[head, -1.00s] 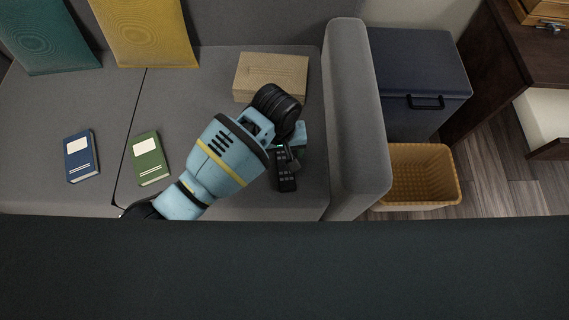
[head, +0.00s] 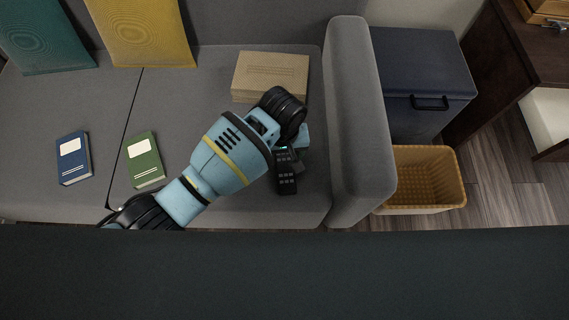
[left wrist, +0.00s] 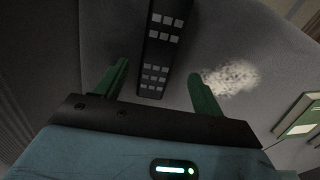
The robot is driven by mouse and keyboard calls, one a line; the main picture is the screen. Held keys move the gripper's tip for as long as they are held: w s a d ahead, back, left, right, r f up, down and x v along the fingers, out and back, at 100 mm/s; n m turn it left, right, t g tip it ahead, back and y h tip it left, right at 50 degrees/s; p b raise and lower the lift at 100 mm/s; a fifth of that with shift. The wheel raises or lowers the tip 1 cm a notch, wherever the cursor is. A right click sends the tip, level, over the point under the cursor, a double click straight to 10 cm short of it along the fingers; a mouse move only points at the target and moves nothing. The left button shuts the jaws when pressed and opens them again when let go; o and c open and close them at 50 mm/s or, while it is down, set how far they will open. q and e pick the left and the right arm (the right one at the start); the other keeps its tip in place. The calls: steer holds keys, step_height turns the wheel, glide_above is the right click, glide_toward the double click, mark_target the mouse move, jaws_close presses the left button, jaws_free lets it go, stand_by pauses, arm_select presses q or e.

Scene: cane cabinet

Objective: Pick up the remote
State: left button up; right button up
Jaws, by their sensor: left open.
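The black remote (head: 286,176) lies on the grey sofa seat near the right armrest, partly hidden under my left gripper in the head view. In the left wrist view the remote (left wrist: 158,50) runs lengthwise between the two green fingers, with its rows of light buttons facing the camera. My left gripper (left wrist: 160,78) is open, with a finger on each side of the remote and a visible gap to each. In the head view my left gripper (head: 287,157) is mostly hidden by its own wrist. My right gripper is not in view.
A cardboard box (head: 271,75) sits just behind my wrist. The sofa armrest (head: 358,120) rises close on the right. A green book (head: 144,160) and a blue book (head: 73,158) lie to the left. A wicker basket (head: 424,180) stands beyond the armrest.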

mark_target(284, 162)
arm_select(q)
step_height(284, 162, down, 4)
steer(key=shift+d+r+b, duration=0.1)
steer(key=shift+d+b, duration=0.05)
steer(key=shift+b, duration=0.6)
steer(key=c, duration=1.1)
step_height(284, 162, up, 10)
steer(key=p, duration=0.4)
steer(key=shift+r, duration=0.1)
